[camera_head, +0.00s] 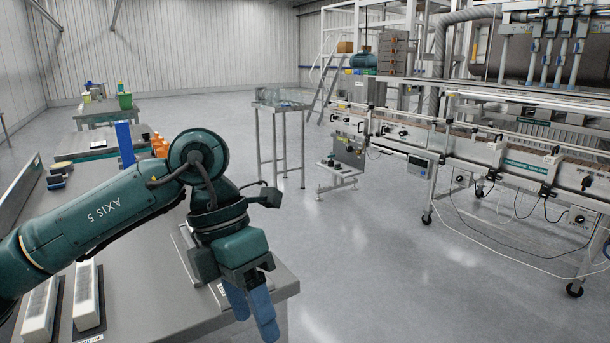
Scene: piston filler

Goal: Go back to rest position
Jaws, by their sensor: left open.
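My left arm comes in from the left edge and reaches over the grey steel workbench (160,297). My left gripper (258,318) hangs from it with blue fingers pointing down, near the bench's right front corner. It is open, and I see nothing held between its fingers. My right gripper does not show in this view.
Two white trays (87,290) lie at the bench's front left. A blue upright panel (125,145) and orange bottles (159,146) stand behind my arm. A conveyor line (470,150) runs along the right.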

